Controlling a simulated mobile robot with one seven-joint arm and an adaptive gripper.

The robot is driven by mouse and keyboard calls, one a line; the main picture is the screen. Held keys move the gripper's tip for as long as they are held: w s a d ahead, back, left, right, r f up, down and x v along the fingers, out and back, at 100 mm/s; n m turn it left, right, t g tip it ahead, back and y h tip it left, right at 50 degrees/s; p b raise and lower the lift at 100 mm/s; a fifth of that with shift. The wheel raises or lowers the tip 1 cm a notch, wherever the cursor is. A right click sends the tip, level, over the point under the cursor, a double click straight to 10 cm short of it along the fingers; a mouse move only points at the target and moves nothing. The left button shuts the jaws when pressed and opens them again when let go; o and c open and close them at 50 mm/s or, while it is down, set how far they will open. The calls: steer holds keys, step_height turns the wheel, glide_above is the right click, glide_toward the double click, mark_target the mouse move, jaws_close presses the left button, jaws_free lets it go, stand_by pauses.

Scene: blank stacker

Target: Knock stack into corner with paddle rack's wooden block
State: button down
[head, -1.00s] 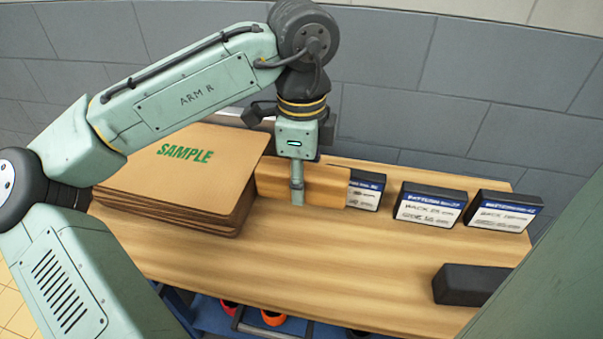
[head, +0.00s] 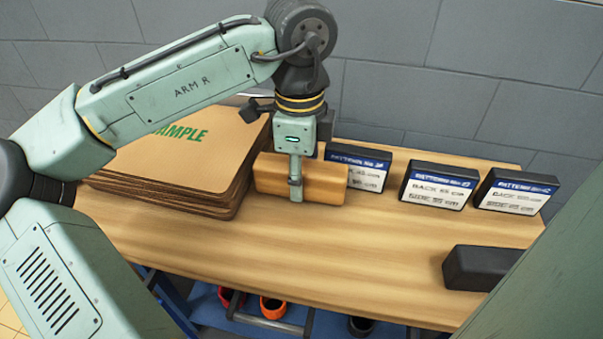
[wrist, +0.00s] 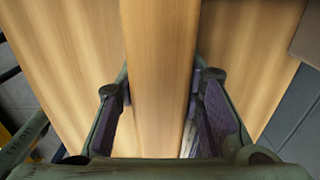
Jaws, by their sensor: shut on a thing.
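My gripper (head: 296,182) is shut on the wooden block (head: 325,185), a pale rectangular piece held with its long side across the table. In the wrist view the block (wrist: 160,70) runs between the two finger pads of my gripper (wrist: 158,105). The stack of brown sheets (head: 215,160), with green "SAMPLE" lettering on top, lies at the left of the table. The block's left end is close to the stack's right side; I cannot tell whether they touch. My arm hides part of the stack's top and far side.
Several black pattern boxes with blue and white labels, such as this one (head: 438,187), stand along the table's back edge. A dark block (head: 480,268) lies at the right front. The wooden table (head: 330,250) is clear in the middle. Orange and black round items (head: 272,308) sit on a blue shelf below.

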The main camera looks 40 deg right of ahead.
mark_target(282, 162)
steer(key=shift+w+a+p, duration=0.55)
steer(key=shift+w+a, duration=1.05)
steer(key=shift+w, duration=0.25)
steer(key=shift+s+d, duration=0.15)
steer(key=shift+s+d+p, duration=0.4)
steer(key=shift+s+d, duration=0.1)
steer(key=shift+s, duration=0.1)
step_height(282, 162, up, 3)
steer(key=p, duration=0.3)
steer(key=shift+r, duration=3.05)
